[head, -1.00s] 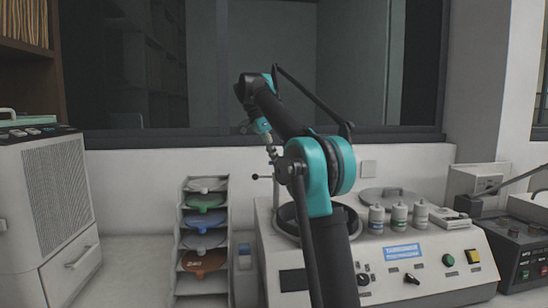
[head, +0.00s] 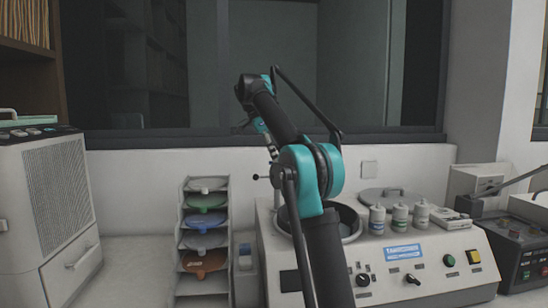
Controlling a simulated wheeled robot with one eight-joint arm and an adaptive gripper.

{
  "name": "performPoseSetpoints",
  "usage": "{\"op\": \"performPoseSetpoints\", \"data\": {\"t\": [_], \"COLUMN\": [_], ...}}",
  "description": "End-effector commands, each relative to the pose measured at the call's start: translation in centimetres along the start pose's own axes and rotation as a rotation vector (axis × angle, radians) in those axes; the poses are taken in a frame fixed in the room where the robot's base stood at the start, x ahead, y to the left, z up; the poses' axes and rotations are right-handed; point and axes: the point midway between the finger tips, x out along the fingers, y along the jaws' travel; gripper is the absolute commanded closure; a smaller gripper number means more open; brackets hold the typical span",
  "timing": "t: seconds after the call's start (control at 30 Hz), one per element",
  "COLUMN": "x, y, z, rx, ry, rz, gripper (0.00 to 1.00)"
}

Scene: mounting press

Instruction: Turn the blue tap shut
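I cannot make out a blue tap. A thin rod with a black ball end (head: 256,177) sticks out to the left behind my arm, above the pale mounting press (head: 440,275). My arm rises in front of the press and bends back down at its far end. The gripper end (head: 272,152) is small and partly behind my teal elbow joint, above the press's round well (head: 347,222). I cannot see its fingers clearly, whether they are open, or whether they touch anything.
Several small bottles (head: 399,217) and a round lid (head: 388,196) sit on the press. A grey cabinet unit (head: 45,210) is at far left.

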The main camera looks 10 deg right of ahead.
Motion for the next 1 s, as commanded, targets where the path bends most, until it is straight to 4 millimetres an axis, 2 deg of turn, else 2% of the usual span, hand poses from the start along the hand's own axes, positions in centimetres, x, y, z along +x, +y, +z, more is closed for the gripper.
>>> {"op": "performPoseSetpoints", "data": {"t": [0.03, 0.17, 0.2, 0.47, 0.67, 1.0], "x": [0.0, 0.0, 0.0, 0.0, -1.1, -4.0], "y": [0.0, 0.0, 0.0, 0.0, -0.1, -0.1], "z": [-0.1, 0.0, 0.0, 0.0, 0.0, 6.8], "rx": [0.001, 0.0, 0.0, 0.0, -0.001, -0.004], "ry": [0.001, 0.001, 0.0, 0.0, 0.0, 0.0], "rz": [-0.002, -0.001, -0.001, -0.001, -0.001, -0.002], "gripper": [0.87, 0.71, 0.7, 0.7, 0.7, 0.7]}}
